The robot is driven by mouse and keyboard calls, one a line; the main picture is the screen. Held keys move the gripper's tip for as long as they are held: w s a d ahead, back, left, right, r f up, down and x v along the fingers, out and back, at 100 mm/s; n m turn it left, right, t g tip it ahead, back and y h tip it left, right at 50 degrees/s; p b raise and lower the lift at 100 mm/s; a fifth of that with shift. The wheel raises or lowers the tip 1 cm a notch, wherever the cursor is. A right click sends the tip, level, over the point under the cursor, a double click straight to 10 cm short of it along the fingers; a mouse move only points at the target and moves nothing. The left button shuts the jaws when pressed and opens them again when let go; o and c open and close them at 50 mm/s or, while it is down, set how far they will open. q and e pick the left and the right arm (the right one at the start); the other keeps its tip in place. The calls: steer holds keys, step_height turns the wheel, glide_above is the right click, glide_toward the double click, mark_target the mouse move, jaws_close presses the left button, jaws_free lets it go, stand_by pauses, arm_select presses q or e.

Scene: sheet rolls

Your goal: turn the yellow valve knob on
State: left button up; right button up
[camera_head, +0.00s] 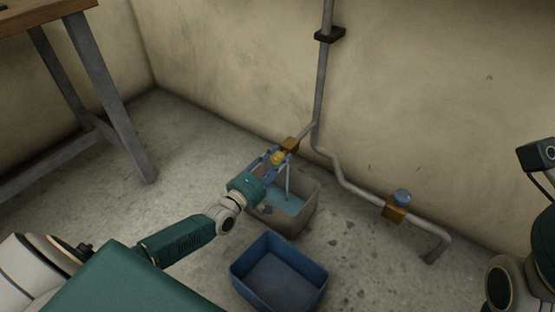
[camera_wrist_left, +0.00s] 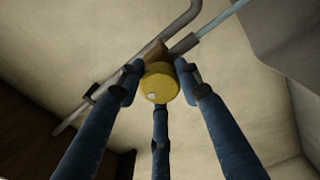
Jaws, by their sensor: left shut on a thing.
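The yellow valve knob (camera_head: 277,158) sits on a brown valve block (camera_head: 290,145) at the end of a pipe branch near the wall. My left gripper (camera_head: 274,155) is shut on the knob. In the left wrist view the round yellow knob (camera_wrist_left: 159,83) sits between the blue fingers of my left gripper (camera_wrist_left: 160,88), with a pale spot on its face. A thin stream of water (camera_head: 287,180) falls from the outlet by the valve. Of my right arm only parts show at the right edge; its gripper is out of view.
A grey bin (camera_head: 307,211) with water in it stands under the outlet. An empty blue bin (camera_head: 278,274) stands in front of it. A blue knob (camera_head: 401,196) sits on another valve along the pipe (camera_head: 351,184). A wooden table (camera_head: 104,83) stands at the upper left.

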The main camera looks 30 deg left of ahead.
arm_select(q)
steer(key=o, duration=1)
steer(key=shift+s+d+f, duration=0.1)
steer(key=shift+d+f, duration=0.05)
steer(key=shift+f, duration=0.05)
steer(key=shift+o, duration=0.7)
steer(key=shift+r, duration=0.1)
steer(key=s+a, duration=0.1)
steer(key=s, duration=1)
steer(key=shift+s+a, duration=0.35)
steer(key=shift+s, duration=0.05)
